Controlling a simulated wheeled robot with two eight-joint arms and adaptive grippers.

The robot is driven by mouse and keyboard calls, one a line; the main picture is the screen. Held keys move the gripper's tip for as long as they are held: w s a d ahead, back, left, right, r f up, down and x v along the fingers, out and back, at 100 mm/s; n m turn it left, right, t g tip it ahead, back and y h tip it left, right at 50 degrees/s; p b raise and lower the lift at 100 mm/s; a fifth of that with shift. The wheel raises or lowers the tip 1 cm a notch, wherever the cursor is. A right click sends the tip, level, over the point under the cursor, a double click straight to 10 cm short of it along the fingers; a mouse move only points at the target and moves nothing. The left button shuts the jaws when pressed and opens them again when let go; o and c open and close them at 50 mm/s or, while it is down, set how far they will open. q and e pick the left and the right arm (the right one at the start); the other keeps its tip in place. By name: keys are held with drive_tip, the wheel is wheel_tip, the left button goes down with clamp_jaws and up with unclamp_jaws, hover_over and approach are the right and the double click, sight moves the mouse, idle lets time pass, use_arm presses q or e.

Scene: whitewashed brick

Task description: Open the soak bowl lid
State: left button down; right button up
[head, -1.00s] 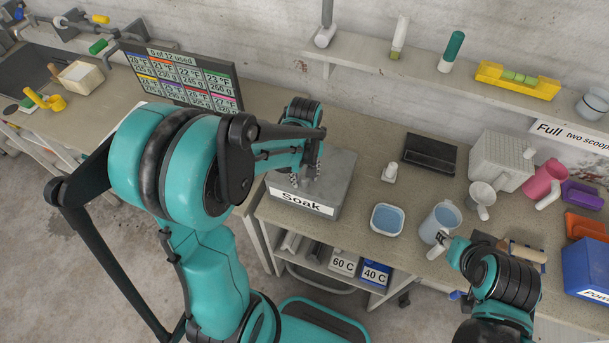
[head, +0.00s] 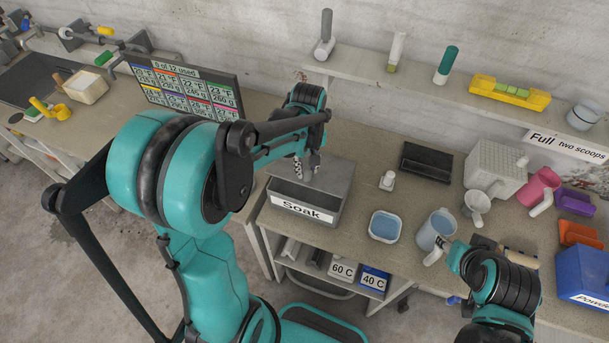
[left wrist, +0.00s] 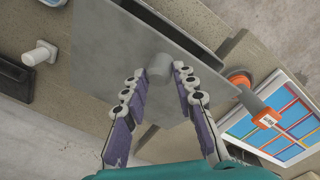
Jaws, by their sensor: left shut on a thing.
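The soak bowl (head: 292,212) is a grey rectangular box labelled "Soak" on the left part of the bench. Its flat grey lid (head: 337,181) is displaced toward the back, and part of the dark inside shows behind the label. The lid also fills the middle of the left wrist view (left wrist: 110,50), with a round grey knob (left wrist: 160,66). My left gripper (head: 306,172) is closed about the knob, with one finger on each side. My right gripper (head: 442,248) is at the handle of a jug (head: 437,226); its fingertips are too small to judge.
Right of the bowl are a small white bottle (head: 388,180), a tub of blue liquid (head: 385,226) and a black tray (head: 428,161). A display screen (head: 185,88) stands behind to the left. A wall shelf (head: 420,82) runs above. Two labelled boxes sit under the bench.

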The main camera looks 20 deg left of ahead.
use_arm(q)
drive_tip(key=w+r+p, duration=0.2)
drive_tip(key=w+r, duration=0.4)
drive_tip(key=w, duration=0.2)
drive_tip(key=shift+w+a+r, duration=0.2)
drive_tip(key=shift+w+r, duration=0.15)
drive_tip(key=shift+w, duration=0.05)
drive_tip(key=c, duration=2)
unclamp_jaws()
drive_tip(key=w, duration=0.3)
drive_tip(key=shift+a+f, duration=0.2)
drive_tip(key=shift+a, duration=0.1)
drive_tip(key=shift+c, duration=0.2)
drive_tip(key=o, duration=0.8)
drive_tip(key=shift+w+d, duration=0.3)
drive_tip(key=shift+d, duration=0.45)
drive_tip(key=r, duration=0.4)
drive_tip(key=s+r, duration=0.1)
drive_tip(key=r, duration=0.3)
drive_tip(key=a+r, duration=0.1)
drive_tip(key=r, duration=0.3)
drive_tip(key=shift+s+r, duration=0.15)
drive_tip(key=shift+r, duration=0.05)
use_arm(e)
drive_tip(key=shift+w+r, duration=0.25)
drive_tip(key=shift+r, duration=0.95)
